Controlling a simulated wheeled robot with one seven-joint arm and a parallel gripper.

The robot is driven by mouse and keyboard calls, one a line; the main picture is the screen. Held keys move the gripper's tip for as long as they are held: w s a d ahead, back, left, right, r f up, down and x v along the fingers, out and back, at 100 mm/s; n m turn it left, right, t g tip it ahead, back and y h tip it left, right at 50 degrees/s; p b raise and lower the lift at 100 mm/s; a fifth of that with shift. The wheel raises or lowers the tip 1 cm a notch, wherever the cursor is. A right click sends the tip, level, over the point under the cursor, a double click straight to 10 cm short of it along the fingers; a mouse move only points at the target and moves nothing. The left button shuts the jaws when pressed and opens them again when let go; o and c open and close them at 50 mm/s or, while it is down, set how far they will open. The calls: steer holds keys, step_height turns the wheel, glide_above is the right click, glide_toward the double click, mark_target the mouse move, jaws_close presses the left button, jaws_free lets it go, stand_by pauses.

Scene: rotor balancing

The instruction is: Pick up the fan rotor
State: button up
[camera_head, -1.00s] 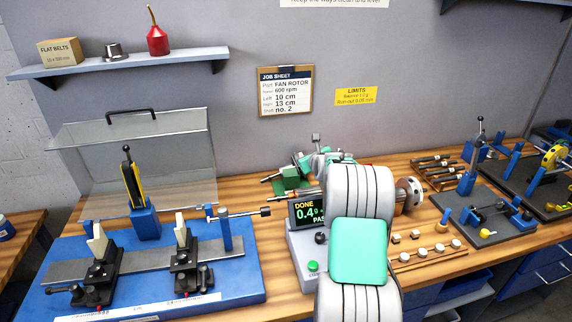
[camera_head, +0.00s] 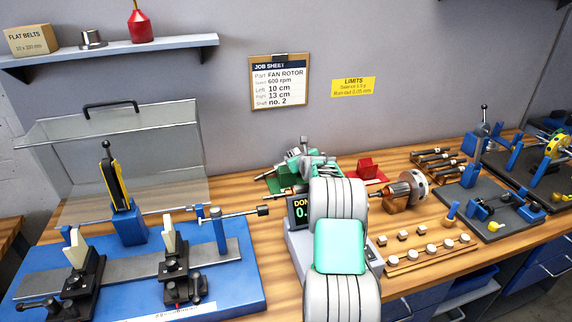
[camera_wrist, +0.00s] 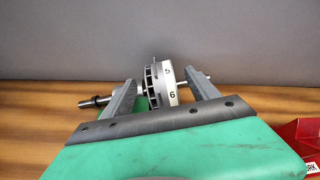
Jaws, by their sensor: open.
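The fan rotor is a grey finned drum (camera_wrist: 161,84) with the numbers 5 and 6 on its rim. In the wrist view it is on a shaft (camera_wrist: 97,101) that sticks out to both sides, the left part ending in a dark tip. My gripper (camera_wrist: 159,90) is open, with one finger to the left of the drum and one to the right. I cannot tell whether either finger touches it. In the head view my gripper (camera_head: 308,160) is at the back of the bench, above a green patch (camera_head: 270,180); the rotor is mostly hidden there.
A red bin (camera_head: 368,168) stands right of my gripper. A copper-and-grey rotor (camera_head: 408,187) sits on a wooden stand further right. A display box (camera_head: 300,210) is partly behind my arm. The blue balancing stand (camera_head: 130,270) with a clear guard fills the left. The wall is close behind.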

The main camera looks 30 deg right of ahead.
steer(key=shift+x, duration=1.25)
steer(key=shift+c, duration=0.6)
jaws_close()
steer(key=shift+w+r, duration=0.15)
steer(key=shift+r, duration=0.15)
